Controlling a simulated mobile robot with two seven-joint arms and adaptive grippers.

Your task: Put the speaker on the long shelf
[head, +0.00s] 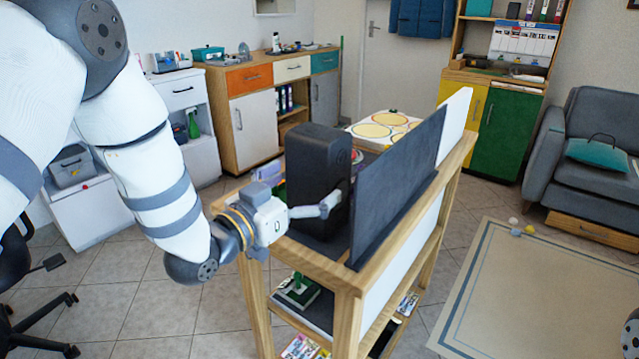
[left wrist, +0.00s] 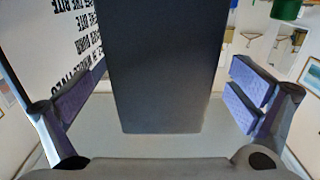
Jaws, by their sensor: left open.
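The speaker (head: 310,165) is a tall black box standing upright in the top of a wooden rack (head: 345,282), left of a dark upright panel (head: 395,185). My left gripper (head: 326,207) reaches in from the left at the speaker's lower part. One finger shows in front of the speaker; the other is hidden. In the left wrist view the speaker (left wrist: 160,70) fills the middle between two spread fingers, with gaps on both sides. The gripper is open. My right gripper is out of view. I cannot tell which surface is the long shelf.
The rack's lower level holds a green item (head: 298,290) and flat printed covers. A wooden sideboard (head: 250,115) stands behind. A grey armchair (head: 597,135) and a rug (head: 545,290) are at right. Tiled floor lies open left of the rack.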

